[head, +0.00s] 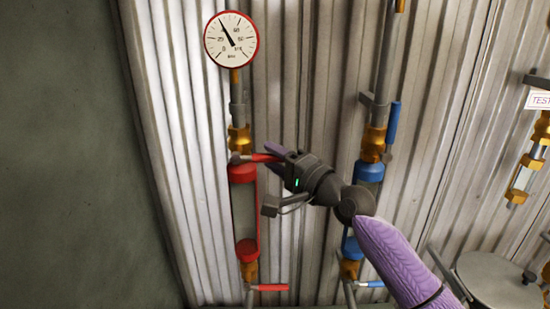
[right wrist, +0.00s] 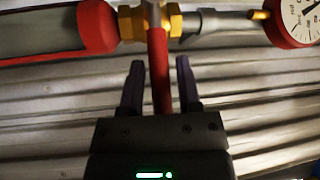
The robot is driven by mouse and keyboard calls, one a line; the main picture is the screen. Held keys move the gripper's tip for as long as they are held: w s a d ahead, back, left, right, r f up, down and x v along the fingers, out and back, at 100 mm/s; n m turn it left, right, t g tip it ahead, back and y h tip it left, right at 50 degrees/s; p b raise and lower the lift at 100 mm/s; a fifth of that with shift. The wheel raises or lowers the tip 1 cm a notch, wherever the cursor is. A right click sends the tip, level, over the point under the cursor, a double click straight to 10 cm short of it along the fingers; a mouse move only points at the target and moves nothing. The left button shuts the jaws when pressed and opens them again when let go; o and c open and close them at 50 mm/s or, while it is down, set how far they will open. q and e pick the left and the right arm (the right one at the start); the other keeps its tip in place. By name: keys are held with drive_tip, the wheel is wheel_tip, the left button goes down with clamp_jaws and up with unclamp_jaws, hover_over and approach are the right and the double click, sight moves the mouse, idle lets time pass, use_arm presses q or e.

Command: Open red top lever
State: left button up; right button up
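The red top lever (head: 264,158) sticks out to the right from the brass valve above the red-capped sight tube (head: 243,174) in the head view. My right gripper (head: 272,152) is at this lever, coming from the right. In the right wrist view the red lever (right wrist: 159,72) runs between the two fingers of the right gripper (right wrist: 159,80). The fingers are open, with a gap on each side of the lever. My left gripper is not in view.
A pressure gauge (head: 231,40) sits above the red line. A lower red lever (head: 271,288) is at the bottom. A blue line with an upright blue lever (head: 393,122) stands to the right. Corrugated metal wall (head: 300,60) lies behind.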

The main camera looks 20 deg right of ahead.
clamp_jaws()
idle(1.1)
